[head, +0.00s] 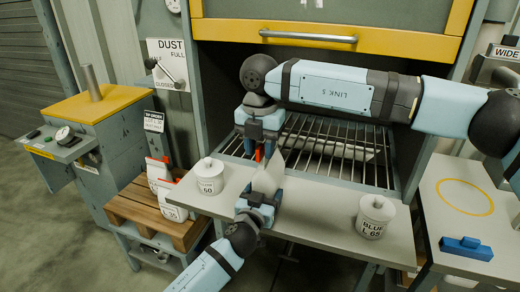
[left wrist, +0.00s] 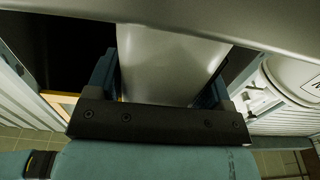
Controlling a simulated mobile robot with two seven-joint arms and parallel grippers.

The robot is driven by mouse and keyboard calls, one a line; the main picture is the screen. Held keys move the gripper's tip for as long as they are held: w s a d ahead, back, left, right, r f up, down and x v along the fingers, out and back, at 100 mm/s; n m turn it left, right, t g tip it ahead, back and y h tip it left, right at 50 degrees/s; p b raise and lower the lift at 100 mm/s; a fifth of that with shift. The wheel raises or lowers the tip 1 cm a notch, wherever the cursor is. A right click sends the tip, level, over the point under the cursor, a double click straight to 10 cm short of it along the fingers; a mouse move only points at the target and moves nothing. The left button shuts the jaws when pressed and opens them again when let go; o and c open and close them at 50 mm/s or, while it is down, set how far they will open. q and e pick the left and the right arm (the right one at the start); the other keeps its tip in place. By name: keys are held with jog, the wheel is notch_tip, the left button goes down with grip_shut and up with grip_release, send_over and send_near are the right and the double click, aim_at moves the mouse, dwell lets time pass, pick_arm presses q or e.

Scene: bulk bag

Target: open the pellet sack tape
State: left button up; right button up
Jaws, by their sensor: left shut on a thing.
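A pale grey-white sack (head: 268,178) stands at the back edge of the grey shelf, in front of the grate. My left gripper (head: 257,196) is shut on the sack from the front. In the left wrist view the pale sack (left wrist: 168,62) fills the space between the two blue fingers. My right gripper (head: 259,146) is above and behind the sack, pointing down. A small orange-red piece (head: 258,154) shows between its fingertips; I cannot tell whether it is gripped or whether it is the tape. The sack's top is partly hidden.
A barred grate (head: 335,150) lies behind, under the yellow-edged hood (head: 330,35). A blue block (head: 466,248) lies on the right table. White bags (head: 171,200) stand on a pallet at left.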

jog(key=shift+f, duration=0.4)
jog(key=shift+c, duration=0.4)
grip_shut()
jog(key=s+a, duration=0.2)
jog(key=s, duration=0.6)
jog(key=shift+s+a, duration=0.15)
jog(key=shift+a, duration=0.2)
jog(key=shift+o, duration=0.4)
grip_release()
jog(key=shift+r, duration=0.1)
notch_tip(320, 180, up, 12)
